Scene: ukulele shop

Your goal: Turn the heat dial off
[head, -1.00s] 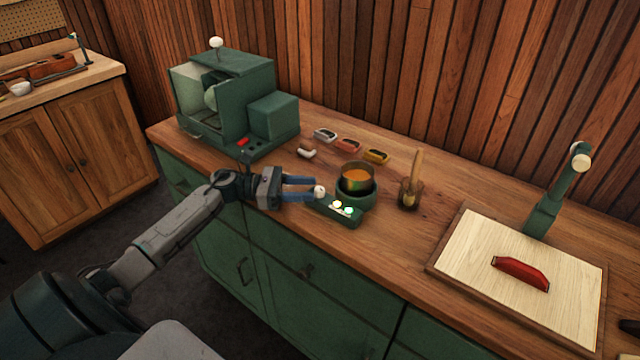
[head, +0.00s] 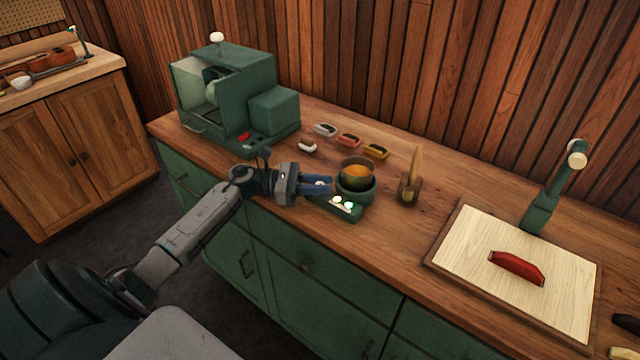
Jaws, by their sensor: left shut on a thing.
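A small green heater (head: 345,211) stands near the front edge of the wooden counter, with a pot of amber liquid (head: 356,175) on its round top. Two small lit lamps, one warm and one whitish-green, glow on its front panel. My left gripper (head: 321,184) is at the heater's left end, with its blue fingers closed on the pale heat dial (head: 320,184). The fingers hide most of the dial, so its setting cannot be read. My right gripper is out of view.
A green machine (head: 230,100) stands behind and left. Several small coloured dishes (head: 348,140) lie behind the pot. A brush in a jar (head: 410,188) stands to its right. A framed board (head: 480,250) with a red piece (head: 517,268) lies farther right.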

